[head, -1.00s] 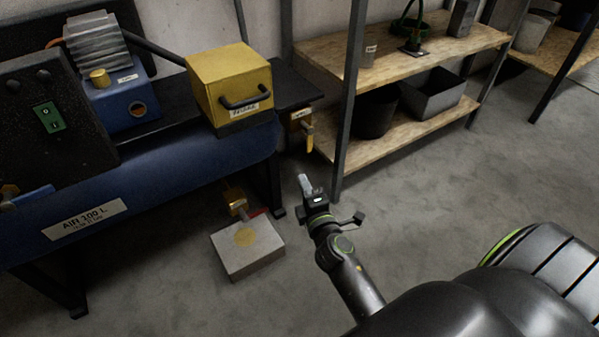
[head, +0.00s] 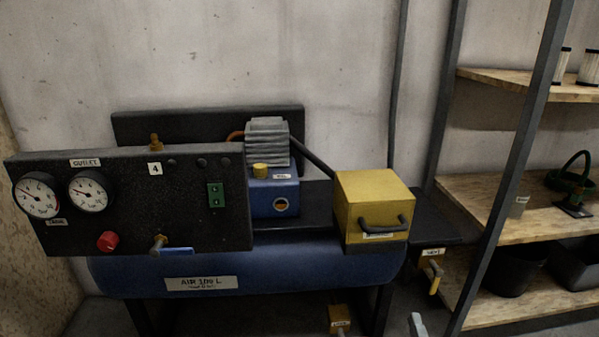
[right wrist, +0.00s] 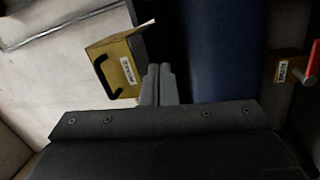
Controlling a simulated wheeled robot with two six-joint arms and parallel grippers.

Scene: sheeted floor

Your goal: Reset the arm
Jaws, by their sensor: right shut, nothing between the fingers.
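My right gripper (right wrist: 158,85) is shut and empty in the right wrist view, its two grey fingers together. In the head view only the pale tip of my right gripper (head: 417,324) shows at the bottom edge, below and to the right of the compressor. The rest of that arm is out of the picture. My left gripper is in neither view.
The compressor has a blue tank (head: 300,268), a black gauge panel (head: 135,215) and a yellow box (head: 374,198) with a black handle. A brass valve with a yellow lever (head: 434,270) hangs at its right. A wooden shelf rack (head: 490,230) stands right.

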